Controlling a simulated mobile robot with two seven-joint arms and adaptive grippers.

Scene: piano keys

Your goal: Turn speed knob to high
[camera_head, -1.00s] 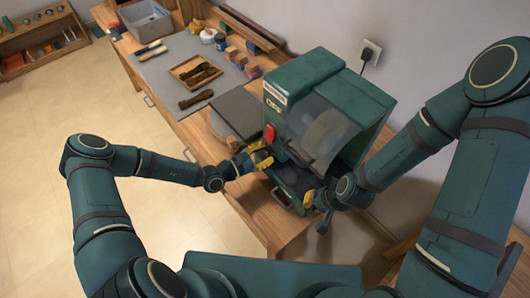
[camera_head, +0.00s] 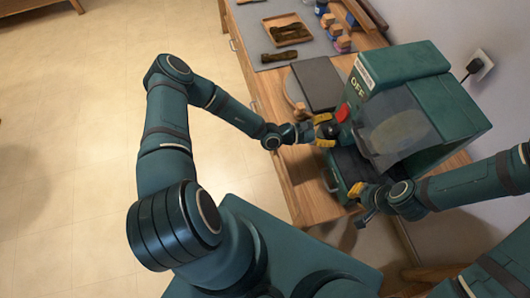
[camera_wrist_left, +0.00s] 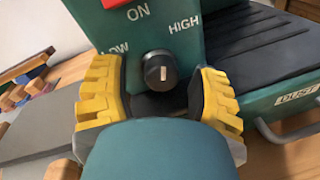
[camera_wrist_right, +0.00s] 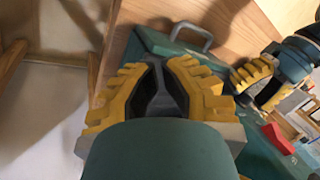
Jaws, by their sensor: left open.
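The speed knob (camera_wrist_left: 160,70) is a round black knob with a pale mark on its face, on the green machine's front panel. LOW is printed to its left, HIGH to its right and ON above. The mark stands roughly upright, between both labels. My left gripper (camera_wrist_left: 160,98) is open, its yellow fingers on either side of the knob; contact cannot be told. In the head view my left gripper (camera_head: 324,130) is at the front of the green machine (camera_head: 405,64), hiding the knob. My right gripper (camera_head: 357,190) is low beside the machine; its fingers lean close together (camera_wrist_right: 162,85).
A red switch (camera_head: 343,112) is just above my left gripper. A dark ribbed bed (camera_wrist_left: 262,45) and a handled drawer marked DUST (camera_wrist_left: 296,98) lie to the right. The wooden bench (camera_head: 298,185) holds a grey board (camera_head: 318,82) and a tray (camera_head: 287,29).

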